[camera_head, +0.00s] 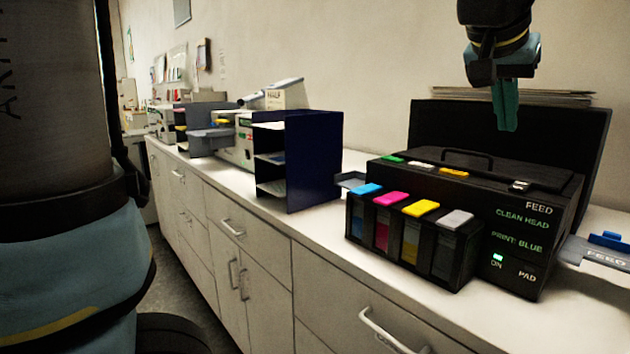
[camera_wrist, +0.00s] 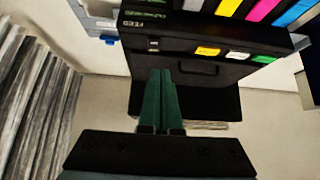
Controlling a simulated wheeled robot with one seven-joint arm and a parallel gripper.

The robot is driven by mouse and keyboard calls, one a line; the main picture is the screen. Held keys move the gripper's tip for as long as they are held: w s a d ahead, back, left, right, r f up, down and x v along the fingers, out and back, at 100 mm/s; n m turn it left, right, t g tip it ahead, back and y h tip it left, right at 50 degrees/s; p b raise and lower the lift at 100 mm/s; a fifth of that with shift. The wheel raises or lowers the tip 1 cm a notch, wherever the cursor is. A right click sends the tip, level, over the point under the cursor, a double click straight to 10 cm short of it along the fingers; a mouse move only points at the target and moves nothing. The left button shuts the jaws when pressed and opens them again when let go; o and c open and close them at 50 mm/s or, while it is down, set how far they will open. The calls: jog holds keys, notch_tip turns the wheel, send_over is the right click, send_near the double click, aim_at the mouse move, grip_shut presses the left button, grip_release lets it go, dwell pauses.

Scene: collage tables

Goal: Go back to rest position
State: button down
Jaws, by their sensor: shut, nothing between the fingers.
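My gripper (camera_head: 507,108) hangs at the upper right in the head view, with its green fingers together and pointing down. It is above the rear part of the black printer (camera_head: 545,240) and apart from it. The fingers also show together in the wrist view (camera_wrist: 161,98), with nothing between them. In that view the printer (camera_wrist: 200,70) lies beyond the fingertips and appears upside down.
The printer has ink tanks with blue, magenta, yellow and grey lids (camera_head: 421,208) at its front. A dark blue shelf unit (camera_head: 314,160) stands left of it on the white counter (camera_head: 312,222). More machines (camera_head: 210,140) stand farther back. A wall is behind.

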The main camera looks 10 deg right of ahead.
jog(key=w+a+f+n+y, duration=0.2)
jog(key=w+a+f, duration=0.4)
jog(key=a+f, duration=0.25)
jog(key=w+a+f+n+y, duration=0.25)
jog(key=w+a+f, duration=0.35)
jog(key=a+f, duration=0.3)
jog(key=s+a+f+n+g, duration=0.1)
jog(key=a+f, duration=0.3)
jog(key=a, duration=0.4)
jog(key=s+a+f+n+g+y, duration=0.1)
jog(key=s+a+f+n, duration=0.1)
jog(key=a+f, duration=0.2)
jog(key=s+a+f+n+y, duration=0.1)
jog(key=a+f, duration=0.3)
jog(key=a, duration=0.7)
jog(key=shift+s+a+f+n+g, duration=0.3)
jog(key=shift+s+n+g, duration=0.15)
jog(key=shift+n, duration=0.3)
